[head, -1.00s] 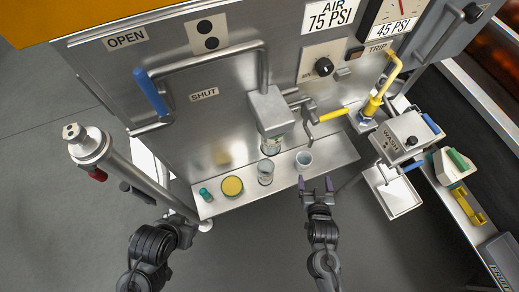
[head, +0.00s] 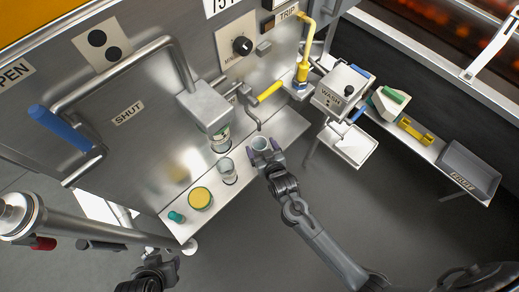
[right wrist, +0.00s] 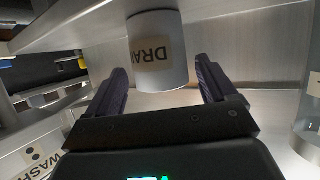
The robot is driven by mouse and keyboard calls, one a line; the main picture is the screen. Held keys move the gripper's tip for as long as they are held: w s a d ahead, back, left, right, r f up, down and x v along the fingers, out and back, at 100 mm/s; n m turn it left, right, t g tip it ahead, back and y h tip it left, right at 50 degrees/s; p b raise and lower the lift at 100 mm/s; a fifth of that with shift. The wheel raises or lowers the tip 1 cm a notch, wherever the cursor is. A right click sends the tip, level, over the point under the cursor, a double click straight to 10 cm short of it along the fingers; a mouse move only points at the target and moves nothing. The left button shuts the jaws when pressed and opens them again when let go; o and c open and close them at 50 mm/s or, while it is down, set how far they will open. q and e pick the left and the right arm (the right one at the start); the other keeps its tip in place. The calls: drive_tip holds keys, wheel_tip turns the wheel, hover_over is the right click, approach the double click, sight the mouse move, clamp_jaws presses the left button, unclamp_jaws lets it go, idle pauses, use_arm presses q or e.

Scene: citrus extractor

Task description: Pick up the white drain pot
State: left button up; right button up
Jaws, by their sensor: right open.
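The white drain pot (head: 260,143) stands upright on the steel shelf, open at the top. My right gripper (head: 265,157) is open at the pot's near side. In the right wrist view its two dark purple fingers (right wrist: 162,78) are spread left and right of the pot, with gaps on both sides. I cannot tell how far the tips reach past it. My left gripper (head: 158,270) hangs low at the left, away from the shelf; its jaws are unclear.
On the shelf (head: 278,128), a glass jar (head: 228,172), a yellow-topped round tin (head: 200,198) and a small green item (head: 176,217) stand left of the pot. A bent metal spout (head: 252,118) hangs close behind it. A wash tray (head: 352,146) is at the right.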

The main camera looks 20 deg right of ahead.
sight(257, 140)
drive_tip(key=shift+b+x, duration=0.85)
drive_tip(key=shift+x, duration=1.1)
drive_tip(key=shift+a, duration=0.1)
drive_tip(key=shift+s, duration=0.1)
drive_tip(key=shift+c, duration=1)
drive_tip(key=c, duration=0.9)
drive_tip(key=shift+r, duration=0.1)
